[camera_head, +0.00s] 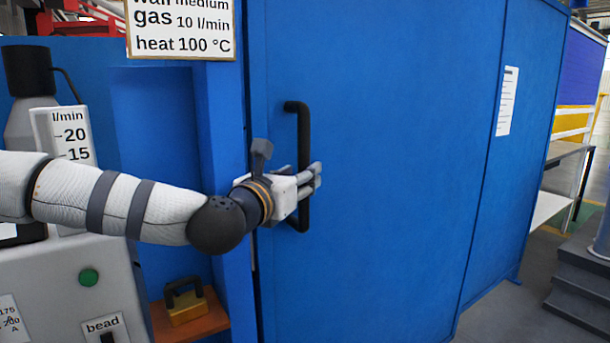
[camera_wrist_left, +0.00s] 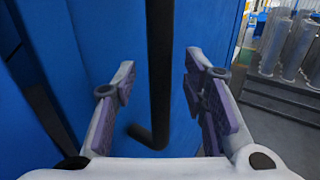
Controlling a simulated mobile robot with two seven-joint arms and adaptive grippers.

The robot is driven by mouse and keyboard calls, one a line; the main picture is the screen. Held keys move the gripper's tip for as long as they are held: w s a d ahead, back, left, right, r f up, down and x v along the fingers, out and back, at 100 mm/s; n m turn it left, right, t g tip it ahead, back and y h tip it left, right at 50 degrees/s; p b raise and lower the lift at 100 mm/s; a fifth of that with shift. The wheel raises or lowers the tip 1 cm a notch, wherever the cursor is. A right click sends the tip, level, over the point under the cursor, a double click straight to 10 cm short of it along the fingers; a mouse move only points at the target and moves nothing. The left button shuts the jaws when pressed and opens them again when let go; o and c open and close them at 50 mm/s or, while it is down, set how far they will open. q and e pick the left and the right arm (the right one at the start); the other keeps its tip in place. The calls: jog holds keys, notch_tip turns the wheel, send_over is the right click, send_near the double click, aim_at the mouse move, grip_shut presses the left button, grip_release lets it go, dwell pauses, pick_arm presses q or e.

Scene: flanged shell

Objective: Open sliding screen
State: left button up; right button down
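The blue sliding screen (camera_head: 400,170) is a tall flat panel filling the middle of the head view. Its left edge is close to the blue frame post (camera_head: 222,130), with a narrow dark line between them. A black vertical bar handle (camera_head: 304,122) with bent ends is on its left part. My left gripper (camera_head: 315,177) is at the handle's lower half. In the left wrist view the handle (camera_wrist_left: 160,65) stands between the two fingers, with a gap visible on each side, so the gripper is open around it. My right gripper is not in view.
A machine with a green button (camera_head: 89,277) and an l/min gauge (camera_head: 70,135) stands at the left. A brass padlock-like block (camera_head: 185,304) sits on an orange ledge (camera_head: 215,325). Grey steps (camera_head: 580,290) and a bench (camera_head: 560,180) are at the right.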

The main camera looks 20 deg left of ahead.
pick_arm(q)
jog(key=shift+w+d+f, duration=0.1)
jog(key=shift+w, duration=1.3)
grip_shut()
